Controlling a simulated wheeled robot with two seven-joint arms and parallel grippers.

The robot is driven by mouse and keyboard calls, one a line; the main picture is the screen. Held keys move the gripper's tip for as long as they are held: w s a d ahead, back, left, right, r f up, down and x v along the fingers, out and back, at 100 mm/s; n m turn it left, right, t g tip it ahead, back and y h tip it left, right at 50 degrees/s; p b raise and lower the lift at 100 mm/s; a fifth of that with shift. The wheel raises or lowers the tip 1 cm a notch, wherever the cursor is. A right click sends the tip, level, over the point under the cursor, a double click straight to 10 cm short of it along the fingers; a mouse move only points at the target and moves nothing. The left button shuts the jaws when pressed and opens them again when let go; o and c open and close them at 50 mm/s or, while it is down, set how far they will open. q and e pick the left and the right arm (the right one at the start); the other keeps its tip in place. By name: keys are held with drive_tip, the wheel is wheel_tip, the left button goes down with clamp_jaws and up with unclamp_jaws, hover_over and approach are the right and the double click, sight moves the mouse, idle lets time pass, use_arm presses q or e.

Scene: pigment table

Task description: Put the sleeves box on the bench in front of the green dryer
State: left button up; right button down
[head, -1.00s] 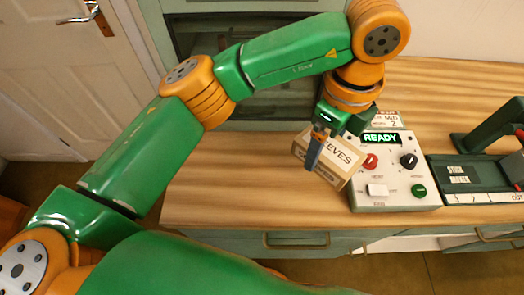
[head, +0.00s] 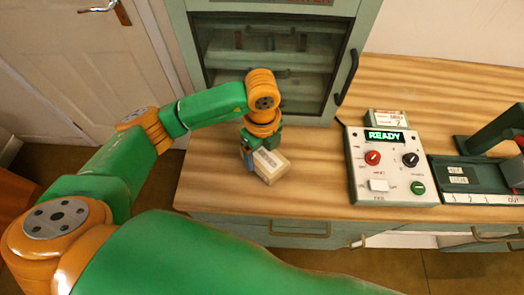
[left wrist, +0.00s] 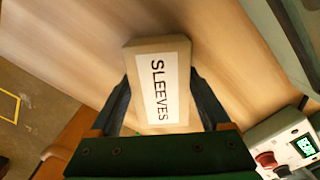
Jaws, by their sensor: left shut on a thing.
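The sleeves box (head: 271,166) is a small tan carton with a white label, over the left part of the wooden bench (head: 320,180). In the left wrist view the box (left wrist: 158,88) shows its "SLEEVES" label between my two fingers. My left gripper (head: 249,157) is shut on it; I cannot tell if the box touches the bench. The green dryer (head: 363,45) with its glass door stands at the back, behind the box and gripper. My right gripper is not in view.
A white control box (head: 392,165) with a "READY" display, knobs and buttons stands to the right on the bench. A dark green tray device (head: 468,180) is farther right. Bare wood lies between the sleeves box and the control box. Drawers (head: 300,228) are below the bench's front edge.

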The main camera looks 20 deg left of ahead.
sight(262, 153)
use_arm(q)
drive_tip(key=shift+f, duration=0.15)
drive_tip(key=o, duration=1.3)
drive_tip(key=shift+r, duration=0.4)
wheel_tip(262, 153, up, 12)
drive_tip(key=shift+f, duration=0.2)
